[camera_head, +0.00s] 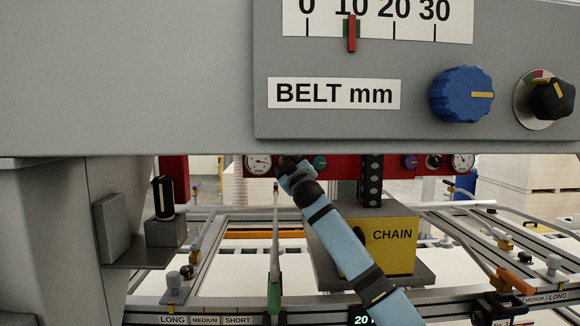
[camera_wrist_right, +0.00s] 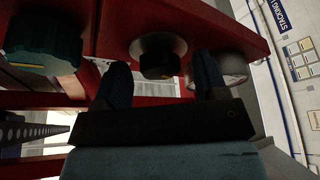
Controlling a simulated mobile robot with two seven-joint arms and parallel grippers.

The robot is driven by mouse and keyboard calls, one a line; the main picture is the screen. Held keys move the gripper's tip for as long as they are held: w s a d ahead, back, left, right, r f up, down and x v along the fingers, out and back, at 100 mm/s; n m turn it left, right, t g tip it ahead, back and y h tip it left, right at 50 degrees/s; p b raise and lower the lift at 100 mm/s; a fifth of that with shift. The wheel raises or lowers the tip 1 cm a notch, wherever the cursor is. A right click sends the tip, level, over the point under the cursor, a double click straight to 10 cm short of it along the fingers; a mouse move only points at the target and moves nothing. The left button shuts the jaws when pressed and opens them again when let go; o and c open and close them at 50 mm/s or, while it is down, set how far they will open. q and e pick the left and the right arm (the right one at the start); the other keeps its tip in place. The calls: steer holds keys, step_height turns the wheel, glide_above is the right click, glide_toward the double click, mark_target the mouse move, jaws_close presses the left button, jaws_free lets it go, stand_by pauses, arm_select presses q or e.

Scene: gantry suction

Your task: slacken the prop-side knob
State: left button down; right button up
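No knob in view carries a readable "prop" label. In the right wrist view, a black round knob (camera_wrist_right: 157,58) sits on a red panel (camera_wrist_right: 112,28). My right gripper (camera_wrist_right: 162,72) is open, with one dark blue finger on each side of this knob and a visible gap on both sides. In the head view my right gripper (camera_head: 289,164) is at the left red panel (camera_head: 340,166), between a gauge (camera_head: 258,163) and a teal knob (camera_head: 319,162), and largely hides the black knob. The teal knob also shows in the wrist view (camera_wrist_right: 42,45). My left gripper is out of view.
A grey housing (camera_head: 150,70) with a BELT scale, a blue knob (camera_head: 462,94) and a black knob (camera_head: 551,99) hangs close above my arm. A yellow CHAIN box (camera_head: 392,245) stands right beside my forearm. Rails (camera_head: 205,307) cross below.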

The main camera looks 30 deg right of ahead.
steer(key=b+v, duration=0.4)
steer(key=v, duration=0.9)
steer(key=shift+s+f+b, duration=0.2)
steer(key=shift+s+b, duration=0.15)
steer(key=shift+a, duration=0.1)
